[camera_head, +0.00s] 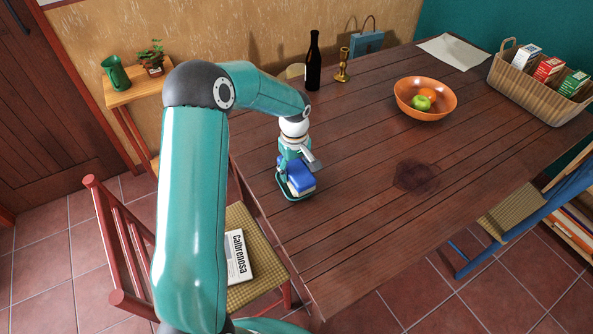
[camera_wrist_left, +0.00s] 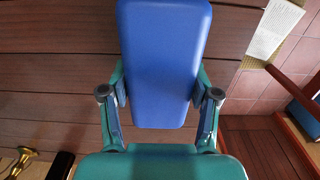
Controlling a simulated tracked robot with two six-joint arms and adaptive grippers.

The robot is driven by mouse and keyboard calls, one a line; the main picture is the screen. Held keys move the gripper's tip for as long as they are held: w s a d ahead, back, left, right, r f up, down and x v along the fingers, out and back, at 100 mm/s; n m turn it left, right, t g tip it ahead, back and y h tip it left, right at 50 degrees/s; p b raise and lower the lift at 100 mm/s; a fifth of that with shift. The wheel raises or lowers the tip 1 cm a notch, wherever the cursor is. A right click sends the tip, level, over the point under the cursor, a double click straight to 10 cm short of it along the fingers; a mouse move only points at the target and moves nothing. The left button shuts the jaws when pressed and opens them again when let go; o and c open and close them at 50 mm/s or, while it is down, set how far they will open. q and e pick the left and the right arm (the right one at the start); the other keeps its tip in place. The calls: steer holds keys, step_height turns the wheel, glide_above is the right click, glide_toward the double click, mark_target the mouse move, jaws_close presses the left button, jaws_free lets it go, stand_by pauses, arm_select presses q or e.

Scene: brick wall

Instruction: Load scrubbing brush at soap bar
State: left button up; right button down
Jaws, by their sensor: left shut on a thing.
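The scrubbing brush (camera_head: 299,176) has a blue back and a pale underside. My left gripper (camera_head: 293,163) is shut on it from above, near the left edge of the table. In the left wrist view the blue back of the brush (camera_wrist_left: 165,60) lies between the two fingers of my left gripper (camera_wrist_left: 161,98). A dark green dish (camera_head: 294,199) lies directly below the brush. I cannot make out a soap bar; the brush and gripper cover most of the dish, and whether the brush touches anything in it is unclear. My right gripper is not in view.
A dark stain (camera_head: 416,176) marks the wooden table (camera_head: 350,215) to the right. A dark bottle (camera_head: 313,62), brass candlestick (camera_head: 343,66), orange fruit bowl (camera_head: 425,112) and basket of cartons (camera_head: 530,98) stand farther back. The table between the brush and the stain is clear.

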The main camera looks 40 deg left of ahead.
mark_target(295, 165)
arm_select(q)
steer(key=shift+f+b, duration=0.1)
steer(key=shift+b, duration=0.2)
stand_by(1.2)
steer(key=shift+r+p, duration=1.95)
steer(key=shift+r, duration=1.65)
